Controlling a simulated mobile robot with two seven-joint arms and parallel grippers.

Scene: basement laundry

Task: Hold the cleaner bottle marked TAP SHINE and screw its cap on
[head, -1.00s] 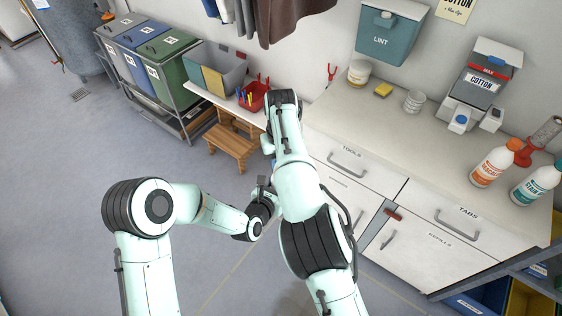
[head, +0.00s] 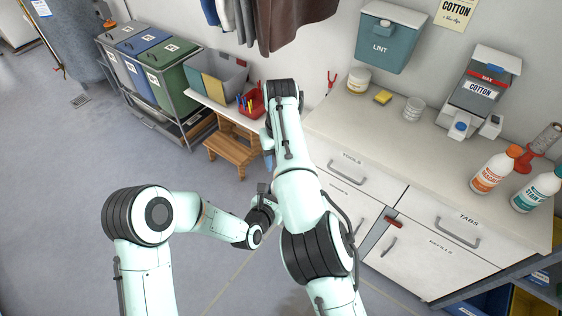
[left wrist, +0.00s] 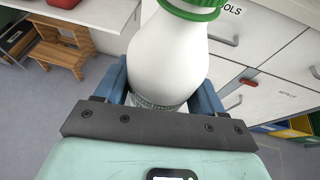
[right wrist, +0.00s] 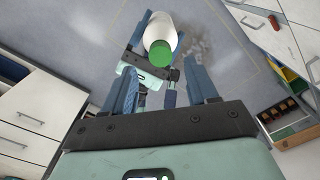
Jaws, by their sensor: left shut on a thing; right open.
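The cleaner bottle (left wrist: 170,55) is white with a green cap (left wrist: 195,8) at its neck. My left gripper (left wrist: 160,88) is shut around its body, with a blue finger on each side. A strip of small print shows near the fingers, but I cannot read TAP SHINE. In the right wrist view the bottle (right wrist: 158,27) stands out beyond my right gripper (right wrist: 162,72), its green cap (right wrist: 160,54) facing that camera. My right gripper is open, and the cap appears between its fingers, apparently untouched. How tightly the cap sits cannot be told. In the head view my right arm hides the bottle.
A counter (head: 440,145) with drawers stands on the right, bearing a white and orange bottle (head: 495,170) and a white and teal bottle (head: 537,190). A wooden step stool (head: 232,150) and sorting bins (head: 165,65) stand at the back left. Floor at left is clear.

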